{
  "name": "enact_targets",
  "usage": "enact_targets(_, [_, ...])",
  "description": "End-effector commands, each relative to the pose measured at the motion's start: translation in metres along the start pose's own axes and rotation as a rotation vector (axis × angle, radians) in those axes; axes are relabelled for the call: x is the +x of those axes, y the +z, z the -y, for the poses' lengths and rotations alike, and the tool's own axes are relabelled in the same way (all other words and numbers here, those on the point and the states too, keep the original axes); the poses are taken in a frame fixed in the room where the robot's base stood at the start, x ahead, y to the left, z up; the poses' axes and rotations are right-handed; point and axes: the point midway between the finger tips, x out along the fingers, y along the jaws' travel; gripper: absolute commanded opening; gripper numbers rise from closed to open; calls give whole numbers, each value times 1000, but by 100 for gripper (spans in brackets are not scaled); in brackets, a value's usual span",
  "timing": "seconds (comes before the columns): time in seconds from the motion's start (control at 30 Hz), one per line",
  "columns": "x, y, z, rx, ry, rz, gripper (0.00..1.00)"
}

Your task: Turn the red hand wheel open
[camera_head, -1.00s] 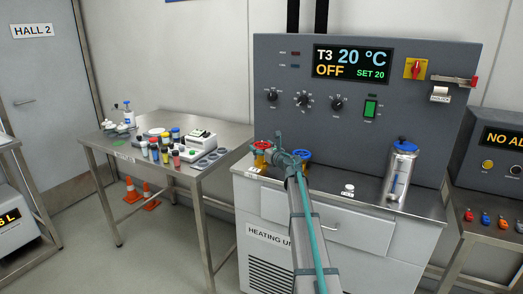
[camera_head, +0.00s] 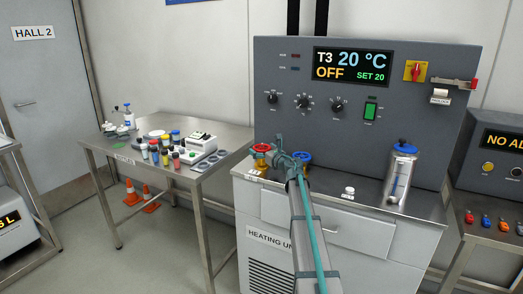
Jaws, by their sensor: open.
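The red hand wheel (camera_head: 261,148) sits on a yellow valve body at the left front of the heating unit's top (camera_head: 330,185). A blue hand wheel (camera_head: 301,158) stands to its right, partly hidden behind my arm. My gripper (camera_head: 281,150) is between the two wheels in the picture, close to the right side of the red wheel. Its fingers are small and partly overlap each other; they are open with nothing seen between them. I cannot tell whether they touch the red wheel.
The grey panel behind carries a display (camera_head: 352,64) reading T3 20 °C, OFF, SET 20. A steel flask with a blue cap (camera_head: 400,178) stands at the right on the top. A side table (camera_head: 135,160) at the left holds bottles and several small jars.

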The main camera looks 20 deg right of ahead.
Motion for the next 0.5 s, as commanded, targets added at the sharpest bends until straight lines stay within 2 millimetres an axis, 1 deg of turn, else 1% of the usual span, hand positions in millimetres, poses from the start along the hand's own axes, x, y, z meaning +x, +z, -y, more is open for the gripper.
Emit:
enact_targets(0.17, [-22, 0, -1, 0, -1, 0, 100])
enact_targets(0.4, [-58, 0, -2, 0, -1, 1, 100])
enact_targets(0.5, [-68, 0, -1, 0, 0, 0, 100])
